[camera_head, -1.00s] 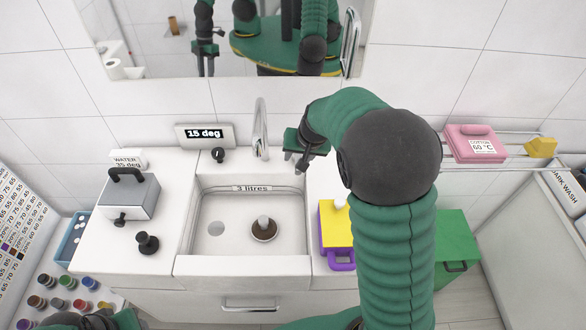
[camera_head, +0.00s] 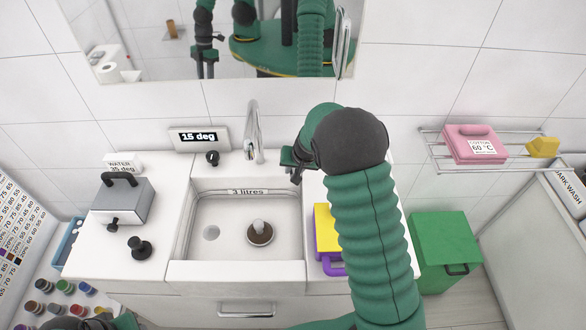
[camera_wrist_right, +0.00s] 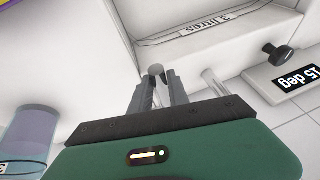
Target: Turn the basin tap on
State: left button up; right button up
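The basin tap (camera_head: 254,132) is a chrome spout rising behind the white basin (camera_head: 181,225). My right gripper (camera_head: 294,172) is just right of the tap, above the counter beside the basin. In the right wrist view its two grey fingers (camera_wrist_right: 157,90) are apart. A small round grey knob (camera_wrist_right: 156,69) shows between and just beyond the fingertips; I cannot tell whether they touch it. A pale tube (camera_wrist_right: 214,86) stands right of the fingers. Part of my left arm is at the bottom left; its gripper is not clear.
A black knob (camera_head: 212,158) sits below the "15 deg" display (camera_head: 199,138). A brown-based plug (camera_head: 260,232) lies in the basin. A grey box (camera_head: 122,201) and black knob (camera_head: 140,248) are left. A yellow and purple item (camera_head: 325,235) is right, near a green bin (camera_head: 440,240).

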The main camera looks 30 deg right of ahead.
jog(key=shift+d+f, duration=0.15)
jog(key=shift+d, duration=0.3)
grip_shut()
jog(key=shift+w+a, duration=0.1)
jog(key=shift+a, duration=0.45)
jog(key=shift+d, duration=0.25)
